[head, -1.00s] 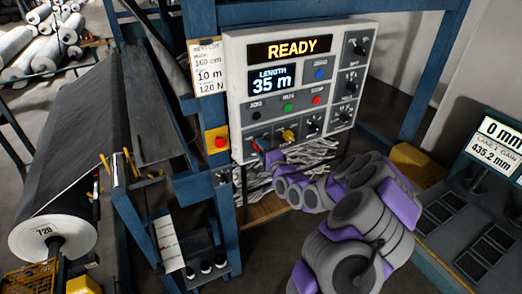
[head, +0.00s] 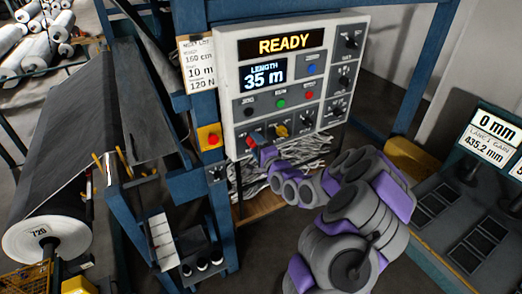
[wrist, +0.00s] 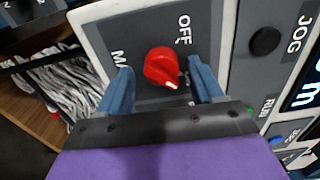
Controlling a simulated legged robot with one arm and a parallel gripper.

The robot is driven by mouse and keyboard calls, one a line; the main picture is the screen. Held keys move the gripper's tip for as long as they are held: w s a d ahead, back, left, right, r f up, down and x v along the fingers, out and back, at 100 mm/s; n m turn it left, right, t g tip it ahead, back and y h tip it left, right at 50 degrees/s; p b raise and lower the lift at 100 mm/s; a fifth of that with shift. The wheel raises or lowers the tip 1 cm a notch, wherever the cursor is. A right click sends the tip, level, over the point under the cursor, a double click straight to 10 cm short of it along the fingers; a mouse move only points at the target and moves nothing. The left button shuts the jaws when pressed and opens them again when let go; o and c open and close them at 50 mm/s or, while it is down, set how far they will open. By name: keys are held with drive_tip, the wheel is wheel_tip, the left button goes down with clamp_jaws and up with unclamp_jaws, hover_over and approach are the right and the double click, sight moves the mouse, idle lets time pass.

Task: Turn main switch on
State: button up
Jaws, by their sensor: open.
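The main switch is a red rotary knob (wrist: 160,63) on a grey plate. It also shows at the lower left of the control panel in the head view (head: 251,141). In the wrist view its white mark points toward the lower right. An OFF label (wrist: 184,29) is printed above it, and a partly hidden label beginning "MA" is to its left. My gripper (wrist: 160,74) is open, its two blue fingers on either side of the knob. I cannot tell whether they touch it. In the head view my gripper (head: 262,153) is at the panel's lower left.
The control panel (head: 230,85) reads READY and LENGTH 35 m, with several buttons and knobs, including a yellow knob (head: 281,131) close by. A red emergency button (head: 212,139) on a yellow box is left of the panel. Grey strips (head: 315,148) hang below it.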

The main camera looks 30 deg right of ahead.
drive_tip(key=s+d+p, duration=0.1)
drive_tip(key=s+p, duration=0.3)
drive_tip(key=s, duration=0.8)
drive_tip(key=s+p, duration=0.5)
drive_tip(key=p, duration=0.3)
drive_tip(key=shift+s, duration=0.1)
idle(0.3)
idle(0.4)
